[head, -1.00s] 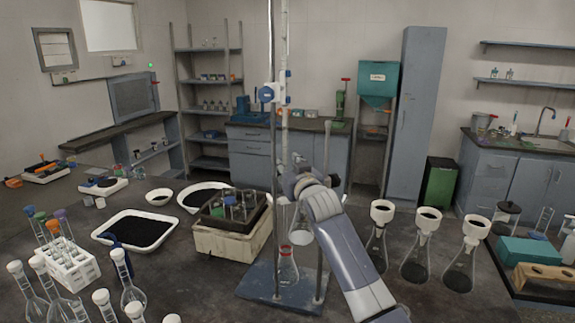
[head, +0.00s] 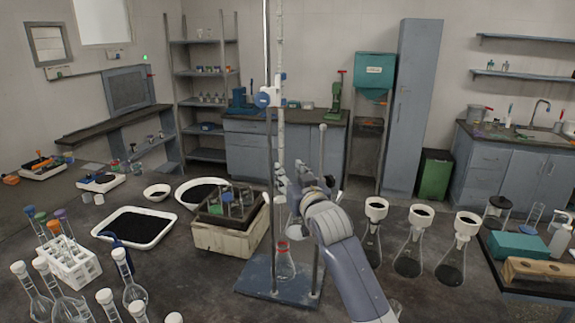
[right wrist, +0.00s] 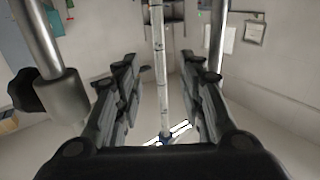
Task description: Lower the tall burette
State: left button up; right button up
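The tall burette (head: 281,130), a thin clear graduated tube, stands upright along a metal stand (head: 256,278) with a grey-blue base. A white clamp with a blue knob (head: 267,97) sits beside it partway up. My right gripper (head: 288,182) is at the burette's lower part, below that clamp. In the right wrist view the burette (right wrist: 157,45) runs between the two spread fingers of my right gripper (right wrist: 166,88), with gaps on both sides. A flask with a red ring (head: 285,264) stands on the base below. My arm hides part of the stand. My left gripper is not seen.
A second metal rod (head: 321,205) with a ball top rises close to the right gripper. Several funnel-topped flasks (head: 413,240) stand to the right. A wooden box (head: 215,240) stands left of the stand, near a white tray (head: 137,250) of dark grains.

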jog(key=s+d+r+p, duration=0.1)
jog(key=s+r+p, duration=0.4)
jog(key=r+p, duration=0.2)
jog(key=shift+d+p, duration=0.2)
jog(key=shift+p, duration=0.35)
jog(key=shift+f, duration=0.1)
jog(key=shift+f, duration=0.1)
